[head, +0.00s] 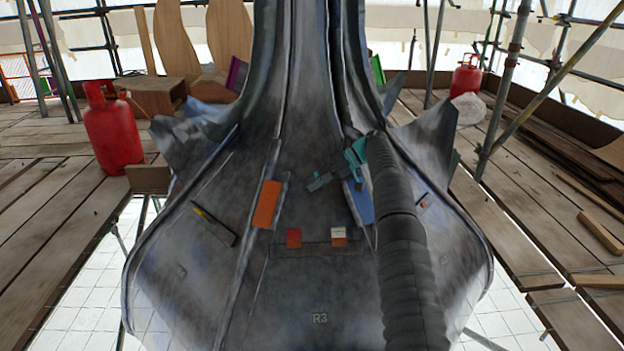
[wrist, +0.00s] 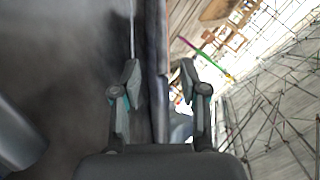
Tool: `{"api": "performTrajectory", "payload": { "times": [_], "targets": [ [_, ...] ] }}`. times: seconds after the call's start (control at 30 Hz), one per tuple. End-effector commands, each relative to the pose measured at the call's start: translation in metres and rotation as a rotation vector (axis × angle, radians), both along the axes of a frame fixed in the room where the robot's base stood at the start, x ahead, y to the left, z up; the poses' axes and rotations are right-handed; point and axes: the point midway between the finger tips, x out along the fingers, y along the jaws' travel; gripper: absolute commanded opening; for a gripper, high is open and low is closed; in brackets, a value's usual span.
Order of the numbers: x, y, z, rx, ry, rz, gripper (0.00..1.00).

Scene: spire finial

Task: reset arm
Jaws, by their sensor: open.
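My gripper (head: 330,172) is in front of the grey metal spire (head: 310,100), right of centre in the head view, on the end of my dark ribbed arm. Its teal and grey fingers are apart, with nothing seen between them. The wrist view shows both fingers of my gripper (wrist: 160,72) spread, with a raised seam of the spire (wrist: 90,70) behind the gap. Whether the fingers touch the spire cannot be told. An orange plate (head: 266,204) is left of the gripper. A blue plate (head: 361,206) is just below it, partly hidden by my arm.
Two small red-and-white or orange blocks (head: 293,237) (head: 339,237) sit on a ledge marked above "R3". A red gas bottle (head: 112,130) stands on the left planks. Scaffold poles (head: 508,80) rise at the right. Plank decking (head: 550,240) surrounds gaps beside the spire.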

Motion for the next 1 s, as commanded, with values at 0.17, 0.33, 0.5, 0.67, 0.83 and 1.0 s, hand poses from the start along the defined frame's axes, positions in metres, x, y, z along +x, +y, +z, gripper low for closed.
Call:
{"api": "performTrajectory", "payload": {
  "times": [0.17, 0.33, 0.5, 0.67, 0.83, 1.0],
  "targets": [
    [-0.002, 0.001, 0.023, -0.034, 0.007, -0.026, 0.43],
    [-0.014, 0.002, 0.071, -0.116, 0.028, -0.095, 0.43],
    [-0.036, 0.000, 0.115, -0.209, 0.049, -0.174, 0.43],
    [-0.065, -0.002, 0.153, -0.291, 0.060, -0.247, 0.43],
    [-0.103, -0.007, 0.188, -0.377, 0.060, -0.324, 0.43],
    [-0.149, -0.014, 0.216, -0.457, 0.054, -0.399, 0.43]
  ]
}}
